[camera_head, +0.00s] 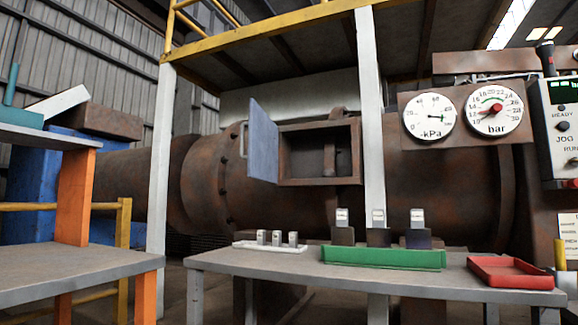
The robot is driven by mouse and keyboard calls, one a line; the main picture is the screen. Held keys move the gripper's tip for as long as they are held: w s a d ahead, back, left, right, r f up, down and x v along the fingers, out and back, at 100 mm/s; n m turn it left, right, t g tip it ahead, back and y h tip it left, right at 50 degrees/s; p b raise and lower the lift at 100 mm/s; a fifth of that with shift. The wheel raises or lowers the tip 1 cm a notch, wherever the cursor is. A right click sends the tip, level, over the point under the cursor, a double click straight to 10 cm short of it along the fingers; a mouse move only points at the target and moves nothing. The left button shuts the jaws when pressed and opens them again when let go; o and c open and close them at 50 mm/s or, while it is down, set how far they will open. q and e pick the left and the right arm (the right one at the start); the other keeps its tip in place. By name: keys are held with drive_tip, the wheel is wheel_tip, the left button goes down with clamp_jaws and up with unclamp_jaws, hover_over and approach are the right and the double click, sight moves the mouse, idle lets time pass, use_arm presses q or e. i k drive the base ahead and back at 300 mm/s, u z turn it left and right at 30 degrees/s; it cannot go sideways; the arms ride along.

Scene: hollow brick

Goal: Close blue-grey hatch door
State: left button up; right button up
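The blue-grey hatch door (263,143) stands wide open, swung out to the left of a rectangular hatch opening. A small handle shows at the door's left edge. The rusty hatch frame (320,182) is set in the side of a large brown horizontal cylinder (210,180). The opening is uncovered, with a dark inside and a vertical rusty part visible in it. Neither of my grippers shows in the head view.
A grey table (340,273) stands before the cylinder, holding a green tray (383,258), a red tray (510,272), a white tray (270,247) with small blocks, and several dark blocks behind. White posts, two gauges (430,116) and a control panel (562,125) stand nearby. Another table (70,270) is left.

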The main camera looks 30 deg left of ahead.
sight(262, 157)
drive_tip(key=z, duration=2.2)
drive_tip(key=k, duration=1.75)
drive_tip(key=u, duration=2.45)
drive_tip(key=i, duration=1.1)
drive_tip(key=u, duration=0.05)
